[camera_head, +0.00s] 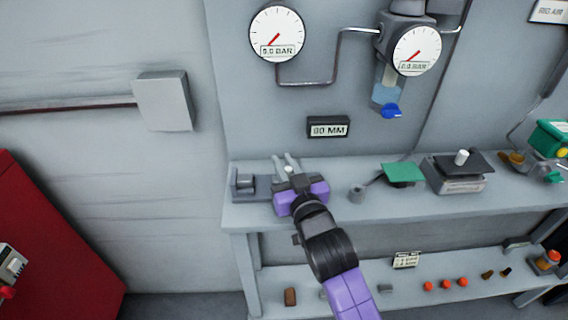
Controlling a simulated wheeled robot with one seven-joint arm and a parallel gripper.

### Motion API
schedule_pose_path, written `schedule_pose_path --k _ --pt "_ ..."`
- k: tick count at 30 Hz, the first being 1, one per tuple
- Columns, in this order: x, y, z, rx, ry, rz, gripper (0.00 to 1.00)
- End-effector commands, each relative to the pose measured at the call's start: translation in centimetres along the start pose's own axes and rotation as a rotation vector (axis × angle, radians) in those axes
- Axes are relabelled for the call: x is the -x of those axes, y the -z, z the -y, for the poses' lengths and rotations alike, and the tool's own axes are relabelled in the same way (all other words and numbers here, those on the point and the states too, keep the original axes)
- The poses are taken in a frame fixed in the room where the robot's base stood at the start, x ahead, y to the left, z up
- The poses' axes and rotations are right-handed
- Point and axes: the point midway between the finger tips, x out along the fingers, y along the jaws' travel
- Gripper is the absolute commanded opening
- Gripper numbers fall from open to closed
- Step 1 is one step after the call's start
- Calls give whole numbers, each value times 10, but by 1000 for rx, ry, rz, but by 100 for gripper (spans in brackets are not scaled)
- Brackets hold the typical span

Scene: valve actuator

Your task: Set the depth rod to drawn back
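My gripper (285,163), on a purple and black arm, is over the left part of the grey bench. Its two grey fingers point away toward the back wall and stand visibly apart. A small pale knob (289,170) shows between or just beneath the fingers; I cannot tell whether they touch it. A grey metal fixture (244,186) sits on the bench just left of my gripper. The depth rod is not clearly distinguishable; my gripper hides part of that area. A display (328,129) on the wall above appears to read 80 or 90 MM.
A green plate (402,173) and a dark-topped block (458,170) stand on the bench to the right. Two gauges (276,34) (416,50) read 0.0 BAR. A lower shelf (370,303) holds small parts. A red cabinet (45,250) stands at left.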

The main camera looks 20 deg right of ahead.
Motion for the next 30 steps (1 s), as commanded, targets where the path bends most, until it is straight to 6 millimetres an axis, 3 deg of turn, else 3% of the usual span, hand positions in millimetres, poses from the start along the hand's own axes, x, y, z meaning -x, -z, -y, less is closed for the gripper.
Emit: schedule_pose_path --k 14,30 --pt "3 -1 -3 1 -6 2 25" --pt "74 -2 -4 2 -7 3 25"
